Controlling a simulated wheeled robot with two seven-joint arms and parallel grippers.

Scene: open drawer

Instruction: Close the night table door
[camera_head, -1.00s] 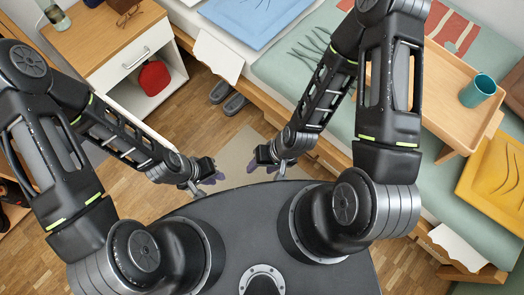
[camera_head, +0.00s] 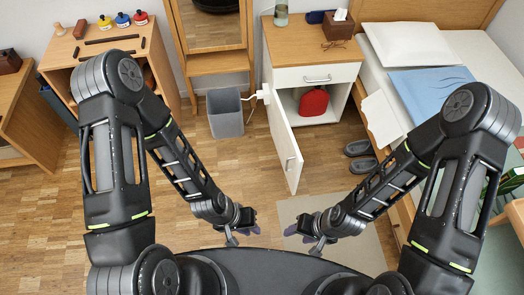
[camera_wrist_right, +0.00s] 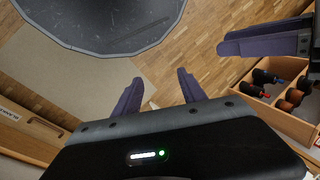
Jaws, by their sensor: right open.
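The night table (camera_head: 285,45) stands at the back, right of centre in the head view, with a wooden top and a white drawer. Its white door (camera_head: 283,140) is hinged at the left side and stands wide open, its free edge towards me. My left gripper (camera_head: 247,222) hangs low in front, left of the door and apart from it. Whether its jaws are open is unclear. My right gripper (camera_head: 297,228) is below and in front of the door's free end, apart from it. In the right wrist view it is open and empty (camera_wrist_right: 157,85).
A red bag-like object (camera_head: 313,103) sits inside the night table. A grey bin (camera_head: 225,115) stands left of the door. Grey slippers (camera_head: 359,157) and the bed (camera_head: 435,50) are at the right. A beige mat (camera_head: 352,238) lies on the wooden floor.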

